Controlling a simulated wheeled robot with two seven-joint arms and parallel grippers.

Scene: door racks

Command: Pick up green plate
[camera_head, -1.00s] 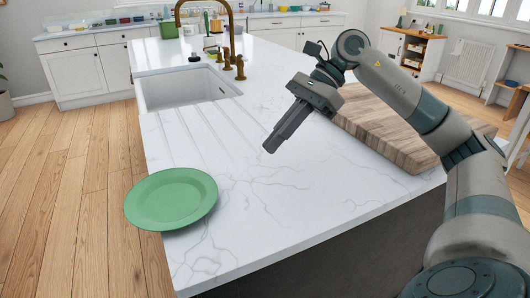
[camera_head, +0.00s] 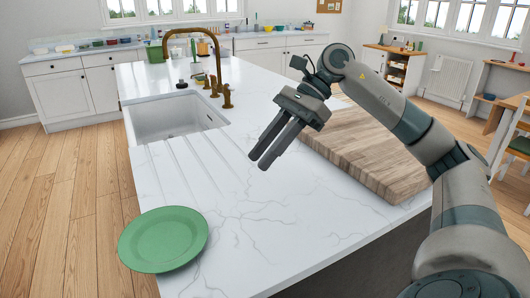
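The green plate (camera_head: 163,239) lies flat at the near left corner of the white marble counter (camera_head: 240,222), its left rim reaching past the counter's edge. My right gripper (camera_head: 259,161) is above the counter, up and to the right of the plate and well apart from it. Its two dark fingers point down and to the left, with a narrow gap between them and nothing held. My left gripper is not in view.
A wooden cutting board (camera_head: 362,152) lies on the counter under my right arm. A white sink (camera_head: 172,117) with a brass faucet (camera_head: 205,62) is farther back. The counter between plate and gripper is clear. Wood floor (camera_head: 60,225) lies to the left.

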